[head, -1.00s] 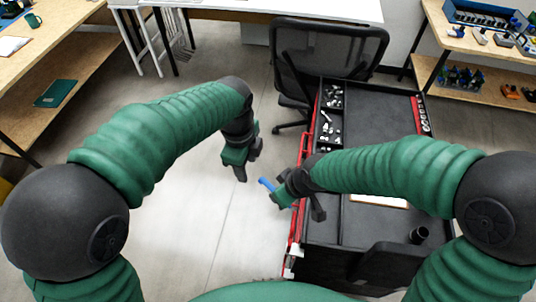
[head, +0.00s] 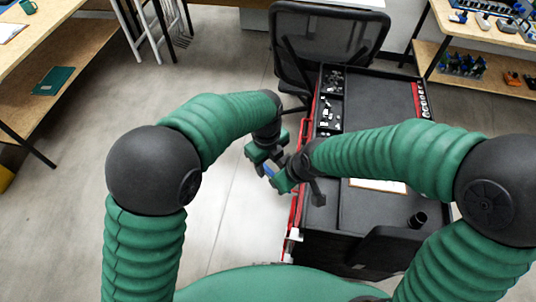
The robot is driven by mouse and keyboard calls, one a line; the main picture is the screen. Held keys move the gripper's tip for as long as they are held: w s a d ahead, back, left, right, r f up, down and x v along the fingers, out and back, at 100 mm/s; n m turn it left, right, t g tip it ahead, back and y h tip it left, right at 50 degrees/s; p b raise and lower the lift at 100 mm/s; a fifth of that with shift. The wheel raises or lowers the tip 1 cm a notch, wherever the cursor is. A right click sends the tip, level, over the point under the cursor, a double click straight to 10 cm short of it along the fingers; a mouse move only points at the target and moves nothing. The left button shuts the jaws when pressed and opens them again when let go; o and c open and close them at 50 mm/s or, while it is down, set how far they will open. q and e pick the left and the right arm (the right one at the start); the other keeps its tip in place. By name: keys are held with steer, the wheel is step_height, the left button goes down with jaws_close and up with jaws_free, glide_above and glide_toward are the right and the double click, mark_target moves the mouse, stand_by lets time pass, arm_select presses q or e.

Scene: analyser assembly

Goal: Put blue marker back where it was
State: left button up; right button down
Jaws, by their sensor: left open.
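The blue marker (head: 269,171) is small and mostly hidden between my two grippers, just left of the red-edged cart. My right gripper (head: 277,180) appears shut on the marker, which sticks out from its fingers to the upper left. My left gripper (head: 266,163) is open, with its fingers close around or beside the marker's free end; I cannot tell whether they touch it. A black cup (head: 418,219) stands on the near right part of the cart top (head: 385,115).
The cart carries compartments of small metal parts (head: 330,116) and a pale sheet (head: 378,186). A black chair (head: 322,45) stands behind it. A wooden bench with shelf (head: 490,75) is at right, another bench (head: 45,60) at left. The floor left of the cart is clear.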

arm_select(q)
steer(key=shift+f, duration=0.1)
steer(key=c, duration=0.7)
arm_select(e)
steer(key=shift+a, duration=0.1)
arm_select(q)
steer(key=shift+d, duration=0.1)
jaws_close()
arm_select(e)
steer(key=shift+s, duration=0.1)
steer(key=c, duration=1.3)
jaws_free()
steer(key=shift+a, duration=0.1)
steer(key=shift+o, duration=0.6)
